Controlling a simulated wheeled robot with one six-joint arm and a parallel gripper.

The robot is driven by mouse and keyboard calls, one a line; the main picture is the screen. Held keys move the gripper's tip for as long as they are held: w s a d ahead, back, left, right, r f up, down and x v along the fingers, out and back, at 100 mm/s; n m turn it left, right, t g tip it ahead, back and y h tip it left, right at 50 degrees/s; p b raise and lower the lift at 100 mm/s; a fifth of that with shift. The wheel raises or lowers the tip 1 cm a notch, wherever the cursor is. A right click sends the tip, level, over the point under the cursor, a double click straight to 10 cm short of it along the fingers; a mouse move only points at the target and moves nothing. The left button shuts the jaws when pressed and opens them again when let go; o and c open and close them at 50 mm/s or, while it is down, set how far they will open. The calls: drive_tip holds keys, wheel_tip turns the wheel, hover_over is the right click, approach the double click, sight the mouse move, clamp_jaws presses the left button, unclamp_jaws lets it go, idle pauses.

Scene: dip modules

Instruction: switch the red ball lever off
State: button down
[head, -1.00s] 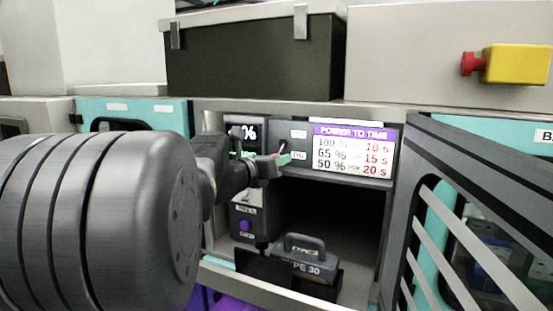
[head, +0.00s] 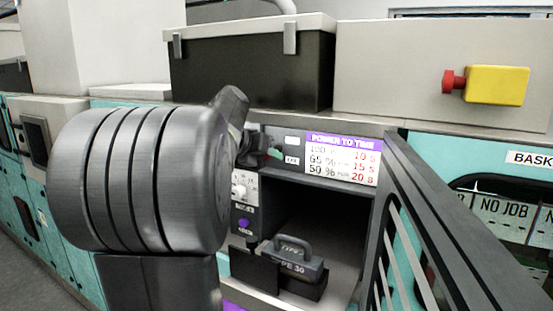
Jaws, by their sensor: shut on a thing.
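My gripper (head: 270,154) is at the dark panel under the shelf edge, beside two small white labels, the upper (head: 292,140) and the lower (head: 292,160). A green fingertip pad shows there. The gripper is shut on the lever, just left of the labels. The red ball itself is hidden by the fingers and my arm, so I cannot tell its exact position. My large dark arm link covers the left middle of the view.
Right of the labels is a "POWER TO TIME" sign (head: 342,158). Below is an open compartment with a "PE 30" module (head: 290,262). A white dial (head: 240,190) and purple knob (head: 243,223) sit left of it. An open slatted grey door (head: 420,230) stands at right.

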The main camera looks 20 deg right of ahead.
drive_tip(key=shift+r+g+y, duration=0.4)
idle(0.4)
drive_tip(key=c, duration=1.1)
unclamp_jaws()
drive_tip(key=b+v, duration=0.2)
drive_tip(key=v, duration=1.1)
drive_tip(key=shift+r, duration=0.45)
drive_tip(key=shift+s+a, duration=0.1)
drive_tip(key=shift+a, duration=0.05)
